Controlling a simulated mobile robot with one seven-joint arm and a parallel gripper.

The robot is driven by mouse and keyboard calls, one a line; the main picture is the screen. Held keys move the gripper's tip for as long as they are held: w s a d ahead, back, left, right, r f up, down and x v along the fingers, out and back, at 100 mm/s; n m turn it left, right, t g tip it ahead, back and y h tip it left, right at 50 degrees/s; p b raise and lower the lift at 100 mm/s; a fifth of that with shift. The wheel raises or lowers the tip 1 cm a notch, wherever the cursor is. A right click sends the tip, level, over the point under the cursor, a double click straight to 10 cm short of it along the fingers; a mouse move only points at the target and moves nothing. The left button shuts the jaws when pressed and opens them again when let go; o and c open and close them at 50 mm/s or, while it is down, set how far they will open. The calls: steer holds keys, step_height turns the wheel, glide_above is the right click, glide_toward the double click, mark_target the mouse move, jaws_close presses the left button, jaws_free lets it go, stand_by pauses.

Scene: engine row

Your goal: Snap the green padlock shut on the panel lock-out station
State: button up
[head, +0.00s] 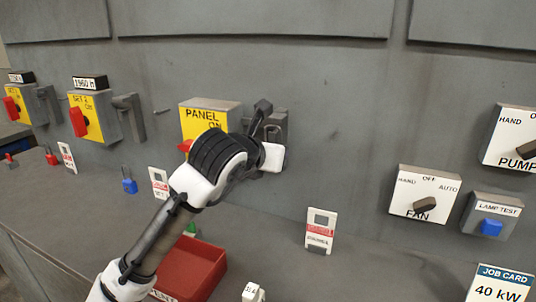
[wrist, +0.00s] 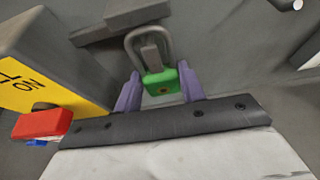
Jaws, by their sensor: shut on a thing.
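The green padlock (wrist: 160,82) is between the two purple fingers of my gripper (wrist: 161,92), which is shut on it. Its grey shackle (wrist: 132,42) rises from the body and sits at a grey tab of the panel lock-out station (wrist: 138,12). I cannot tell whether the shackle is fully seated. In the head view my gripper's white hand (head: 271,157) is in front of the station (head: 275,122), right of the yellow panel switch box (head: 208,107). The padlock is hidden there.
The panel's red handle (wrist: 42,124) is close to the gripper's left in the wrist view. A red tray (head: 192,268), a blue padlock (head: 129,183) and a white tag (head: 320,230) are on the ledge. The wall right of the station is clear up to the fan switch (head: 423,194).

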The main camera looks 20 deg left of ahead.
steer(key=shift+w, duration=0.6)
steer(key=shift+w+f, duration=0.15)
steer(key=shift+r+p, duration=0.75)
steer(key=shift+r, duration=0.65)
steer(key=shift+f, duration=0.2)
steer(key=shift+f+b, duration=0.4)
steer(key=shift+b, duration=0.15)
steer(key=o, duration=1.1)
steer(key=shift+o, duration=0.2)
